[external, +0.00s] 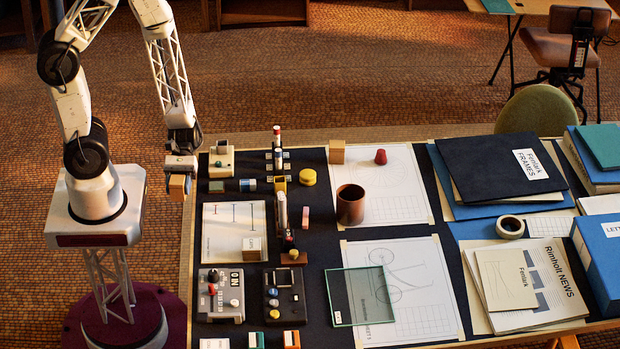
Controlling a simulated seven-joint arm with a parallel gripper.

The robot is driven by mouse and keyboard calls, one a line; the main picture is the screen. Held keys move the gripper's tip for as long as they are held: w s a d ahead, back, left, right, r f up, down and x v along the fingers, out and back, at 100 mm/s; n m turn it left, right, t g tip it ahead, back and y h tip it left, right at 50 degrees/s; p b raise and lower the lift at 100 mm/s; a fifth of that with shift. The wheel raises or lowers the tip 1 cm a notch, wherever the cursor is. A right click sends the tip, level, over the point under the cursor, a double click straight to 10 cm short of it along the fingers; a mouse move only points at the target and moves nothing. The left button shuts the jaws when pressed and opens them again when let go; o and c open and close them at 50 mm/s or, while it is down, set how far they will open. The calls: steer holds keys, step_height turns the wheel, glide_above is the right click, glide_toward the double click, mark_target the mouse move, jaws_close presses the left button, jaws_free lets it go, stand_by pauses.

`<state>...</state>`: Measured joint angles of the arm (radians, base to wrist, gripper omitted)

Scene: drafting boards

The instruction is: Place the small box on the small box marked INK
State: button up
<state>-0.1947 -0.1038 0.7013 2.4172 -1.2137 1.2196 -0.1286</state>
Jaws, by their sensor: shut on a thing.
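My gripper (181,172) is at the left edge of the table, shut on a small tan-orange box (178,187). The held box hangs between the fingertips, clear of the dark board surface. A small tan box (252,249) with a pale label lies on the white drawing sheet at the left of the board; its lettering is too small to read for sure. Another small tan box (337,152), with no mark that I can make out, stands near the far edge, right of my gripper. I cannot tell for sure which box is marked INK.
A brown cup (350,204) stands mid-table, with a glass plate (360,297) in front. A grey control box (221,295) and a dark one (285,295) sit at the near left. Small tools and blocks crowd the strip around a yellow round piece (308,177). Folders (500,170) fill the right.

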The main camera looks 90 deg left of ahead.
steer(key=shift+r, duration=0.15)
step_height(320, 180, up, 16)
steer(key=n+t+y, duration=0.1)
steer(key=n+t, duration=0.5)
steer(key=t, duration=0.1)
glide_above(337, 144)
steer(key=shift+a+f, duration=0.15)
steer(key=shift+f, duration=2.3)
steer(key=shift+f, duration=3.15)
steer(key=shift+f, duration=0.1)
